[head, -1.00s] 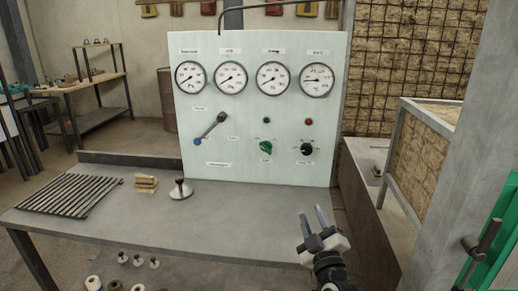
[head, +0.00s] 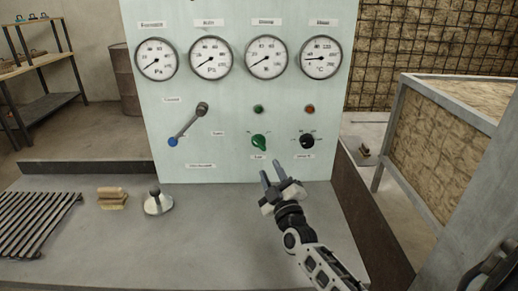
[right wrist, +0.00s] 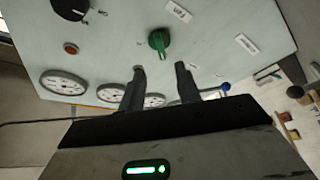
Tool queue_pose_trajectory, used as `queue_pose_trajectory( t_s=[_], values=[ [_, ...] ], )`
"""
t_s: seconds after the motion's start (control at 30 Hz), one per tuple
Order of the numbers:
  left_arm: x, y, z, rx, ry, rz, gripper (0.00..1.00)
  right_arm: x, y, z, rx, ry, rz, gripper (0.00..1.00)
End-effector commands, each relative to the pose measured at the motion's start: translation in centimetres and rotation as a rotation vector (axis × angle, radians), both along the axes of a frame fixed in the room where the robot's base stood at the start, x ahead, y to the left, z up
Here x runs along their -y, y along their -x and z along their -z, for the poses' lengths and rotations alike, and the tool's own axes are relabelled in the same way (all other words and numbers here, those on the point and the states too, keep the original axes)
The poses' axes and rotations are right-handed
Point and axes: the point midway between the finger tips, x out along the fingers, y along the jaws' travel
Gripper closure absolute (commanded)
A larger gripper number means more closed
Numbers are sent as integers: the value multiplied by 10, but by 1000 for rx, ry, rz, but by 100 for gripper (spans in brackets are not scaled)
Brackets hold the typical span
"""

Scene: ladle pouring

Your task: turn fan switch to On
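The pale green control panel (head: 240,90) stands upright at the back of the grey table. A green knob (head: 258,142) sits on its lower part, its pointer tilted, below a dark green lamp (head: 258,109). The small label under it is hard to read. The green knob also shows in the right wrist view (right wrist: 158,41), just beyond my fingertips. A black knob (head: 307,141) is to its right. My right gripper (head: 270,166) is open and empty, its fingers pointing at the panel just below the green knob; no contact is visible. My left gripper is not in view.
A lever with a blue end (head: 173,142) is left of the green knob. Several round gauges (head: 210,58) line the panel above. A white-based weight (head: 158,203), wooden blocks (head: 112,197) and a metal grate (head: 35,222) lie on the table at left.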

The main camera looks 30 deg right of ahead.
Motion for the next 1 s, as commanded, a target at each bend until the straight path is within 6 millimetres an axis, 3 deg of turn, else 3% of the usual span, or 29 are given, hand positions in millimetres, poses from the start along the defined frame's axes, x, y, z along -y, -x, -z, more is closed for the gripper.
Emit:
queue_pose_trajectory(
  t_s=[0.2, 0.4, 0.87, 1.0],
  values=[
    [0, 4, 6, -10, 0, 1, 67, 12, -44, -13, 2, 2, 0, 66],
    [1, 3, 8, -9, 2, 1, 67, 19, -71, -21, 2, 2, 0, 66],
    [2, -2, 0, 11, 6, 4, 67, 22, -82, -24, 0, 0, 0, 66],
    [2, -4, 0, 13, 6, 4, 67, 22, -82, -24, 0, 0, 0, 100]
  ],
)
